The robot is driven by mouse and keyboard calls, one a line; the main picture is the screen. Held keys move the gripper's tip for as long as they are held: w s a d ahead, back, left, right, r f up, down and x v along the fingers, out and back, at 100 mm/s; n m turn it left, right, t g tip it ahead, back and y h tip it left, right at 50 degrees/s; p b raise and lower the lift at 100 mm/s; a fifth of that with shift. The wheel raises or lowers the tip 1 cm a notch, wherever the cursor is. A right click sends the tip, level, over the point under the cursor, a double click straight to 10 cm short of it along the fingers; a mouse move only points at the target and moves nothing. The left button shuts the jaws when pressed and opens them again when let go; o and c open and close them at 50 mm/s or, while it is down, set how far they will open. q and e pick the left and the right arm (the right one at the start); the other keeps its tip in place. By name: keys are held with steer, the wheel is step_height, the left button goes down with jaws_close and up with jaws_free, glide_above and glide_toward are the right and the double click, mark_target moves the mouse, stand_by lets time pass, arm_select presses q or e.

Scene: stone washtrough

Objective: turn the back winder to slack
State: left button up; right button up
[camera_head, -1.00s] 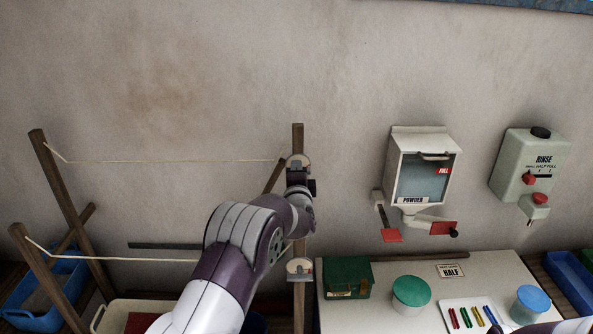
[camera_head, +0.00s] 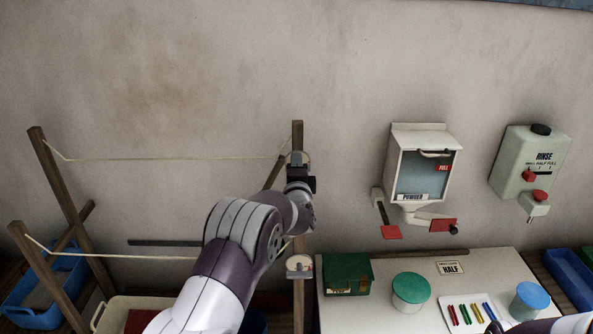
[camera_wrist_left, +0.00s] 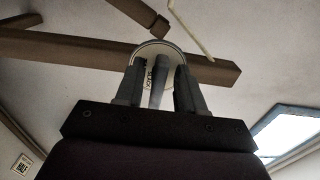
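The back winder (camera_head: 307,158) is a pale round disc on the upright wooden post (camera_head: 298,135). A straight cord (camera_head: 165,160) runs to it from the far-left post. My left gripper (camera_head: 297,158) is at this winder and partly covers it in the head view. In the left wrist view the back winder (camera_wrist_left: 147,76) shows dark lettering, only partly readable. Its grey handle (camera_wrist_left: 157,88) stands between the two fingers of my left gripper (camera_wrist_left: 160,72). The fingers are apart, with gaps beside the handle. The front winder (camera_head: 299,264) is lower on a post. My right gripper is out of view.
A front cord (camera_head: 120,257) runs below, partly behind my left arm. To the right are a powder dispenser (camera_head: 424,165), a rinse dispenser (camera_head: 530,165) and a table with a green box (camera_head: 347,275), a green-lidded jar (camera_head: 411,288) and a "HALF" card (camera_head: 450,268).

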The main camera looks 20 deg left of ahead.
arm_select(q)
steer(key=shift+s+d+f, duration=0.15)
steer(key=shift+s, duration=0.2)
steer(key=b+v, duration=0.6)
steer(key=v, duration=0.5)
steer(key=shift+s, duration=0.4)
steer(key=shift+d, duration=0.1)
